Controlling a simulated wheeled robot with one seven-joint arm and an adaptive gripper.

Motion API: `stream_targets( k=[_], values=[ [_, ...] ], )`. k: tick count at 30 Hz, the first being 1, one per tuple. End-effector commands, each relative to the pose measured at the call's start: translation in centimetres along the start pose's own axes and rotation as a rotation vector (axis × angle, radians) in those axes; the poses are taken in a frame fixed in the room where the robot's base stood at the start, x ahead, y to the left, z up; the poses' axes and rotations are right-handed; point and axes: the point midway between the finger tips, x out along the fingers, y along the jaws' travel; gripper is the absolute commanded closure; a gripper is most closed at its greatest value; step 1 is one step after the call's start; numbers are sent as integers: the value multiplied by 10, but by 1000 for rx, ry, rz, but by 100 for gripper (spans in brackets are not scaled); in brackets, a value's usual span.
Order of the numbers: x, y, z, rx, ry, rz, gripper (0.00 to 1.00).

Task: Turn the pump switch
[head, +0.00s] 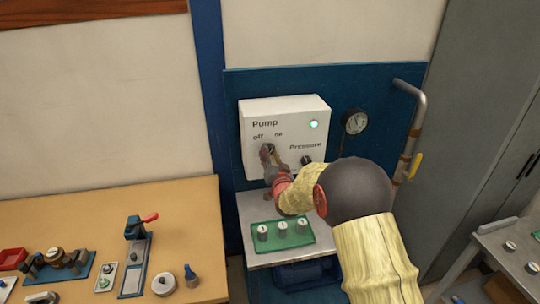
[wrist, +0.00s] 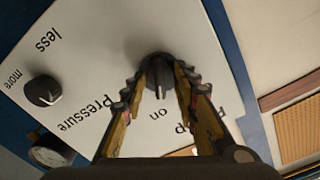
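The pump switch (wrist: 158,76) is a dark round knob with a raised grip bar, on the white panel (head: 285,112) marked "Pump". In the head view the switch (head: 267,148) sits below the words "off" and "on". In the wrist view, which is turned over, its pale mark points roughly towards "on". My gripper (wrist: 163,70) has one finger on each side of the knob, with the tips at its base. I cannot tell whether the fingers press on it. In the head view my gripper (head: 270,158) partly covers the switch.
A green light (head: 314,125) is lit on the panel. The pressure knob (head: 306,160) is close on the right, with a gauge (head: 355,121) beyond. A green tray (head: 270,238) with several weights lies below. A pipe with a yellow handle (head: 415,167) stands right.

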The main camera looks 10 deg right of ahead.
Motion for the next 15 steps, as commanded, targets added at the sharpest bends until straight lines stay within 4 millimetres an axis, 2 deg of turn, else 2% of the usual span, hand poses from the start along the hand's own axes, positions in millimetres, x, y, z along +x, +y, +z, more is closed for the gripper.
stream_targets(
  k=[9, 15],
  values=[
    [2, 0, 0, 0, 0, 0, 71],
    [2, 0, 0, 0, -1, 0, 82]
  ],
)
